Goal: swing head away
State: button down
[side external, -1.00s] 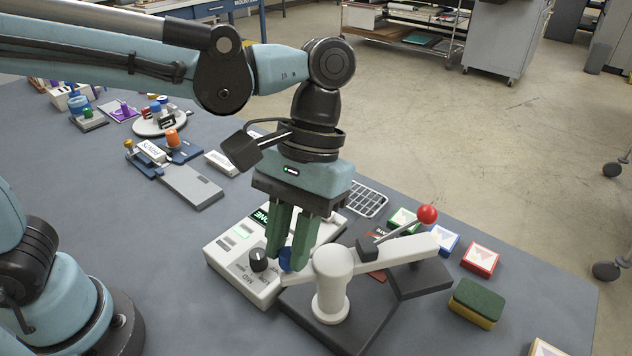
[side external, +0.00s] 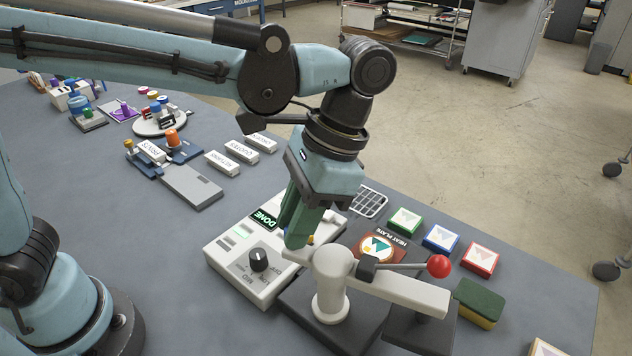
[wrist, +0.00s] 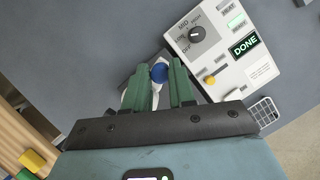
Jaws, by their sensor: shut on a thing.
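The swing head is a white arm (side external: 405,289) on a round white post (side external: 331,285), with a red ball lever (side external: 439,266) on top and a dark square block (side external: 420,330) under its outer end. It points toward the front right, clear of the heat plate (side external: 392,247), which lies open to view with a round badge on it. My gripper (side external: 297,240) is at the arm's short tail end, behind the post. In the wrist view its green fingers (wrist: 160,70) are shut on a blue knob (wrist: 159,73).
A white control box (side external: 240,265) with a dial and a lit DONE display (side external: 265,218) stands left of the post. Green, blue and red framed tiles (side external: 442,238) lie behind the arm. A green and yellow sponge (side external: 479,303) sits close to the arm's outer end.

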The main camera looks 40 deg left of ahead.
jog(key=shift+w, duration=0.1)
dwell(0.4)
jog(key=c, duration=1)
grip_release()
jog(key=v, duration=1.2)
jog(key=a+f+n+t, duration=0.2)
jog(key=a+f+t, duration=0.1)
jog(key=a, duration=0.4)
jog(key=s+a+f+n+t+h, duration=0.1)
jog(key=a+f+n+t, duration=0.1)
jog(key=a+f+t, duration=0.2)
jog(key=s+a+f+n+t+h, duration=0.1)
jog(key=a+f+t, duration=0.3)
jog(key=a, duration=0.6)
notch_tip(320, 180, down, 3)
jog(key=shift+r+n, duration=0.1)
jog(key=shift+n, duration=0.4)
